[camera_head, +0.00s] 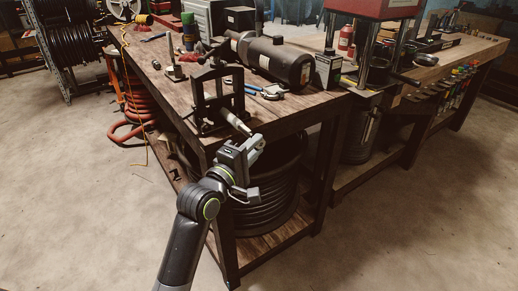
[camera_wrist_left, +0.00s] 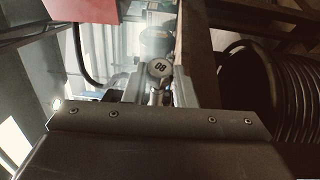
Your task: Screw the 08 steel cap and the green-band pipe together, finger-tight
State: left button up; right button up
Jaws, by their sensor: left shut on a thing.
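The 08 steel cap (camera_wrist_left: 159,68) shows in the left wrist view as a round grey face marked "08", between my fingertips. My left gripper (camera_head: 251,145) is shut on it, just off the near corner of the workbench. In the head view a pale pipe (camera_head: 235,122) slants out of a black stand (camera_head: 216,97) toward my gripper. I cannot make out a green band on it. The cap is hidden by the fingers in the head view, so I cannot tell whether it touches the pipe. My right gripper is not in view.
The wooden workbench (camera_head: 180,91) carries a black motor-like cylinder (camera_head: 280,60) and several tools behind the stand. A coiled black hose (camera_head: 268,205) lies on the shelf below my gripper. A red press (camera_head: 372,8) stands at the right. The floor in front is clear.

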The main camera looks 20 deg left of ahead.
pick_arm(q)
jog(key=shift+w+a, duration=0.15)
jog(key=shift+a, duration=0.1)
dwell(0.3)
jog(key=shift+p, duration=0.55)
jog(key=shift+p, duration=0.5)
dwell(1.1)
jog(key=shift+p, duration=0.3)
jog(key=shift+w+a+p, duration=0.35)
jog(key=shift+w+a, duration=0.05)
jog(key=shift+a, duration=0.1)
dwell(0.3)
